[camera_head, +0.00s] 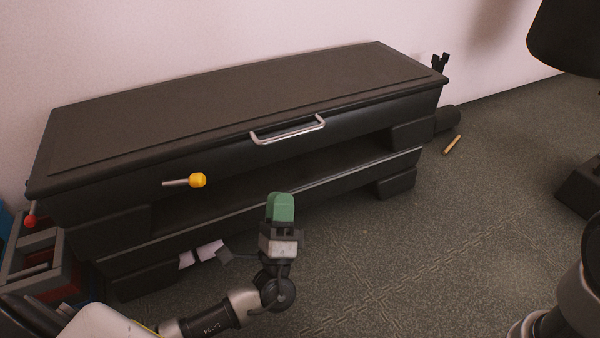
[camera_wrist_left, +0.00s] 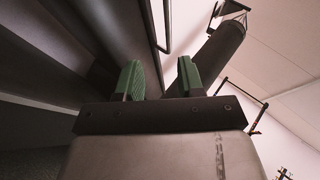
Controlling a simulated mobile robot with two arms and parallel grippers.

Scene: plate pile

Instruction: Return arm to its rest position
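My left gripper (camera_head: 281,207) has green finger pads. It is in front of the low black bench (camera_head: 250,95), pointing up in the picture toward it. In the left wrist view the two green fingers (camera_wrist_left: 159,66) stand apart with nothing between them. The left arm comes in from the bottom left of the head view. My right gripper is not in view.
The bench has a metal handle (camera_head: 288,131) and a lower shelf. A dark toolbox (camera_head: 68,265) stands at the left. A small stick (camera_head: 452,145) lies on the floor. Floor right of the gripper is clear.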

